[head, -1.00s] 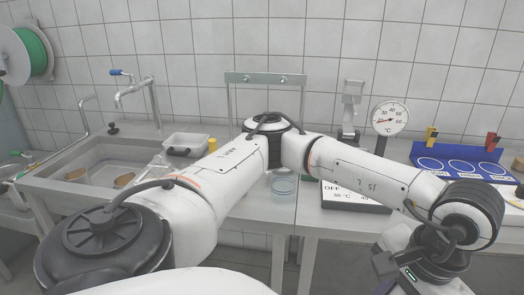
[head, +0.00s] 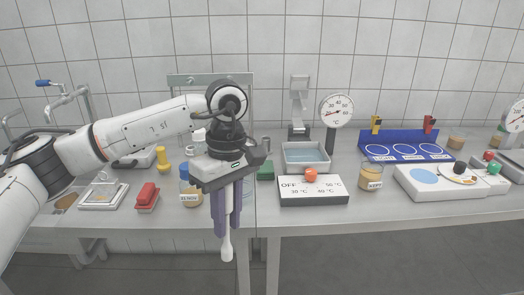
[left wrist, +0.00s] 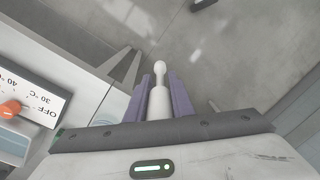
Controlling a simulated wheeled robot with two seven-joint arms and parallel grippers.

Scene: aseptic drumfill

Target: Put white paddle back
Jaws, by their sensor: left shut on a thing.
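My left gripper (head: 227,228) is shut on the white paddle (head: 227,248). It points straight down in front of the bench's front edge. The paddle's thin shaft and small rounded end stick out below the purple fingers. In the left wrist view the paddle (left wrist: 159,72) lies between the purple fingers, over the grey floor. The rest of the paddle is hidden by the gripper. A metal rail (head: 185,80) with small pegs stands at the back of the bench, partly behind my left arm. My right gripper is in neither view.
A white control box (head: 313,190) with an orange knob and a water bath (head: 305,155) stand right of the gripper. A dial thermometer (head: 336,110) rises behind them.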

